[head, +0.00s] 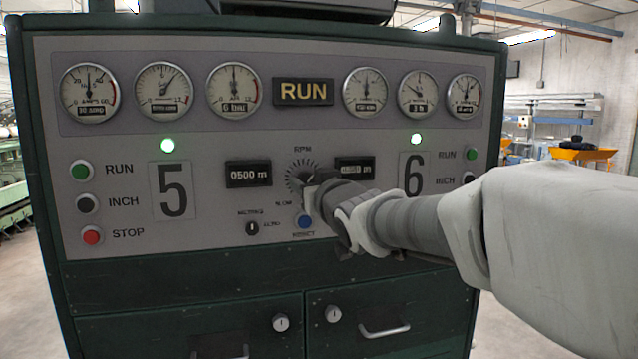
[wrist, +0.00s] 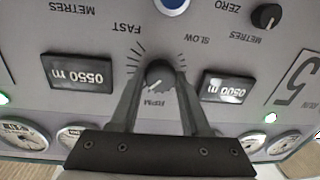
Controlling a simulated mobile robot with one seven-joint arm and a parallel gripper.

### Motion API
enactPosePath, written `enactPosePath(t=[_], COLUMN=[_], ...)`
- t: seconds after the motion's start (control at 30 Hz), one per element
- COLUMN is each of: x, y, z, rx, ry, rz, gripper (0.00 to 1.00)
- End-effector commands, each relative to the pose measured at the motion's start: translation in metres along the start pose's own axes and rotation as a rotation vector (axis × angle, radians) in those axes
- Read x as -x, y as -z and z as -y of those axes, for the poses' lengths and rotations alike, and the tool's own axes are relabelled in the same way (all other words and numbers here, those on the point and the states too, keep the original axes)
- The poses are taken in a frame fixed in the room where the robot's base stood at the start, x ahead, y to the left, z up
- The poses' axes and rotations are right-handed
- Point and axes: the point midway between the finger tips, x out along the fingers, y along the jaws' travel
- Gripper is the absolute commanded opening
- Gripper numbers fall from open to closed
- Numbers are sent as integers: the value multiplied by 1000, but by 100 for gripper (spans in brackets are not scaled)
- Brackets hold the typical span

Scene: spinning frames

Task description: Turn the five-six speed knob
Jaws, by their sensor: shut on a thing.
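The speed knob (wrist: 160,72) is a small dark round knob in the wrist view, where the panel appears upside down. It sits in a ring of tick marks between FAST and SLOW, with RPM printed beside it. My gripper (wrist: 161,80) has one finger on each side of the knob and is shut on it. In the head view my gripper (head: 316,186) reaches in from the right to the dial in the panel's middle, between the large 5 and 6. There it hides most of the knob and the FAST label.
The left counter (head: 249,173) reads 0500 m; the other counter (wrist: 79,73) reads 0550 m. A blue reset button (head: 305,221) and a metres/zero selector (head: 252,228) lie close below the dial. Gauges line the panel's top. Drawers with handles (head: 385,328) are below.

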Motion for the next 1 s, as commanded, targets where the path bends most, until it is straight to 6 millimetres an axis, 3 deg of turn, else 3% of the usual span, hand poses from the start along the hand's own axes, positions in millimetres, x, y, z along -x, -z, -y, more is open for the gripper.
enactPosePath(t=[0.17, 0.43, 0.77, 0.8, 0.93, 1.0], x=[0, 0, 0, 0, 0, 0], y=[-2, -1, 1, 1, 1, 1], z=[1, 1, 1, 1, 1, 1], rx=[63, 330, 362, 361, 361, 360], ry=[1, 2, 2, 2, 2, 2], rz=[2, 22, 26, 26, 26, 26], gripper=[0, 0, 0, 50, 74, 77])
